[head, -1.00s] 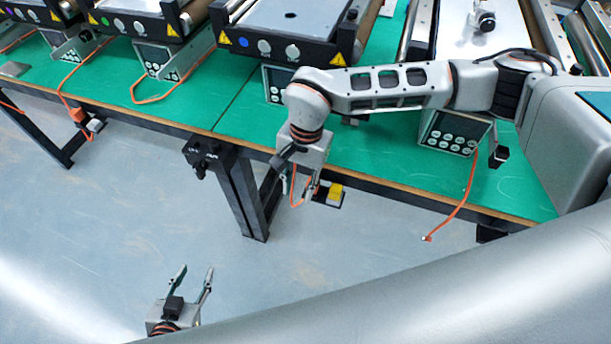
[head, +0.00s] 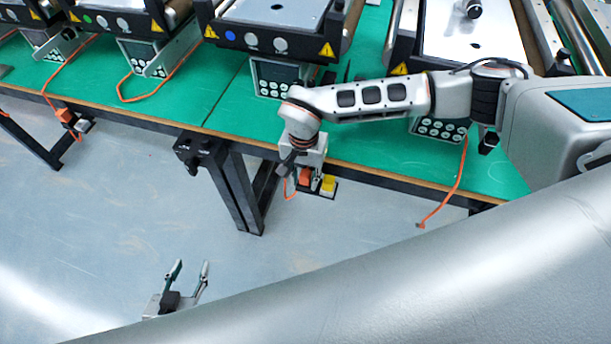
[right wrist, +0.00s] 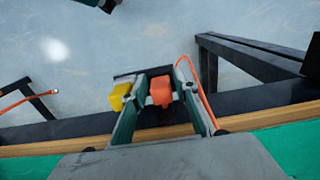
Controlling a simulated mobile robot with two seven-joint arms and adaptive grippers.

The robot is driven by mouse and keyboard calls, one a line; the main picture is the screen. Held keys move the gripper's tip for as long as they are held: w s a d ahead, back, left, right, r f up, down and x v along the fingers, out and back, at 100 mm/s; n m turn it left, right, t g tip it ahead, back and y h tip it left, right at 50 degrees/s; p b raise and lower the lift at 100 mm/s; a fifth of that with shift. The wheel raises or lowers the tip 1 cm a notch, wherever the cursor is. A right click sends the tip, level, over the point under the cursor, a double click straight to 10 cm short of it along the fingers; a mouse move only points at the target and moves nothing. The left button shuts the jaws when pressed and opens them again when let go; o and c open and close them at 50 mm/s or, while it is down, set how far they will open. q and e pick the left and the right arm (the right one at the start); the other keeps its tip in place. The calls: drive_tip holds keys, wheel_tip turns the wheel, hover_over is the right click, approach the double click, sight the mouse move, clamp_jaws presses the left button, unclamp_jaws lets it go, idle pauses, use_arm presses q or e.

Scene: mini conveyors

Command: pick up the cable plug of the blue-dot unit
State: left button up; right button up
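The blue-dot unit (head: 250,38) stands on the green table at top centre of the head view. Its orange cable plug (head: 304,176) is at the table's front edge; it also shows in the right wrist view (right wrist: 161,92). A yellow block (head: 328,184) sits beside it on a black bracket. My right gripper (head: 307,184) is at the plug. In the right wrist view its fingers (right wrist: 160,85) stand on either side of the plug, with a small gap seemingly left. The plug's lower part is hidden. My left gripper (head: 190,268) is open and empty over the floor.
The wooden table edge (right wrist: 30,146) and a black table leg (head: 232,190) are close to my right gripper. Another orange cable (head: 455,195) hangs at the right, and another orange plug (head: 65,115) sits at the left. The floor in front is clear.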

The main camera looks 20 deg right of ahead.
drive_tip(key=shift+c, duration=0.3)
clamp_jaws()
drive_tip(key=shift+r, duration=0.15)
